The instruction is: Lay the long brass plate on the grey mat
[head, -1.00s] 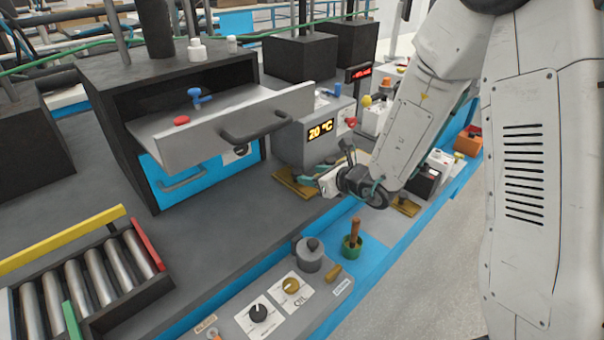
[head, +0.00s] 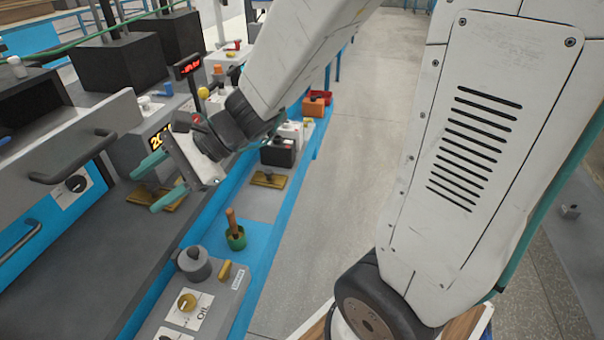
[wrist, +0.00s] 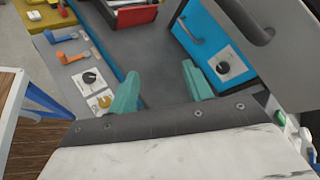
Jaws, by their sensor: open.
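A long brass plate (head: 172,197) with a dark grip lies on the dark bench, partly hidden behind my gripper in the head view. A shorter-looking brass plate (head: 268,180) with a dark knob lies on a grey patch (head: 262,203) of the front ledge. I cannot tell whether this patch is the grey mat. My gripper (head: 143,192) is open and empty, its teal fingers spread above the bench and overlapping the long plate in the picture. In the wrist view my gripper (wrist: 160,69) has only bare bench between its fingers; no brass plate is clearly seen there.
A green pot (head: 235,238) and a dial panel (head: 190,305) line the bench front. Clear floor (head: 330,150) lies to the right.

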